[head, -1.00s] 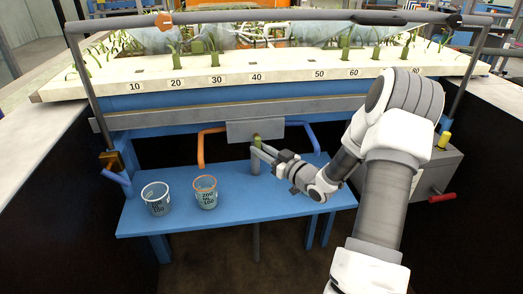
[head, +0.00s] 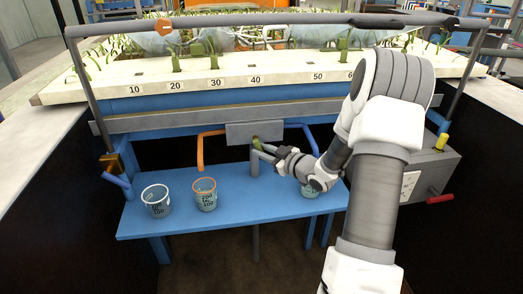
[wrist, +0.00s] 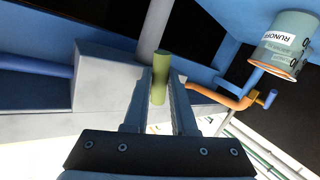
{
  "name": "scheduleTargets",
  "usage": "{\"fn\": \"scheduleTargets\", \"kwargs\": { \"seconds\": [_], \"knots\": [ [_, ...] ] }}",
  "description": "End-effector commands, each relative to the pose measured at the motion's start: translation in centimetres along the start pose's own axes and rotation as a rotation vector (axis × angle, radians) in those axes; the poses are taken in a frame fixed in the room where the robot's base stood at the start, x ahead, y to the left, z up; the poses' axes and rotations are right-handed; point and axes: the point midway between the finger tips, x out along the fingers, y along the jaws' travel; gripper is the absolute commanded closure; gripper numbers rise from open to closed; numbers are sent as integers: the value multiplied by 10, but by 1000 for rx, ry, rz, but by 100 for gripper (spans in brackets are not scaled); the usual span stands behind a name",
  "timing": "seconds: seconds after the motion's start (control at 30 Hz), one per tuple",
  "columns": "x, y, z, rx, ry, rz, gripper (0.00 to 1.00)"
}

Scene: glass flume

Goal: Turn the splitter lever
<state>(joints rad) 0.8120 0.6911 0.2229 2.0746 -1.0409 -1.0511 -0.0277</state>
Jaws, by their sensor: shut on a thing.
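The splitter lever has a green grip (head: 256,143) in front of the grey box (head: 240,132) under the flume's front edge. My gripper (head: 262,148) reaches it from the right and is shut on it. In the wrist view, the green grip (wrist: 159,88) stands between my two fingers (wrist: 162,95), with its end showing past them. A grey post stands below the box and the lever. The lever's lower part and pivot are hidden by the fingers in the wrist view.
A blue bench (head: 240,212) carries a white-rimmed cup (head: 156,200), an orange-rimmed cup (head: 205,194) and a third cup (head: 310,190), partly behind my wrist. An orange pipe (head: 200,155) is left of the box. A grey box with a red handle (head: 440,199) stands right.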

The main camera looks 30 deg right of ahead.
Motion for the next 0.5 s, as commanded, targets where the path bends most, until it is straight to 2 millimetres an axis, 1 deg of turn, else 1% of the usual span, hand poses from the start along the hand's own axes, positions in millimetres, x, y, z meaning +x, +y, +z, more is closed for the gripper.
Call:
{"fn": "scheduleTargets", "kwargs": {
  "seconds": [0.2, 0.5],
  "knots": [
    [-2, 2, -2, -121, -81, 0, 100],
    [-4, 4, -2, -217, -148, 0, 100]
  ]
}}
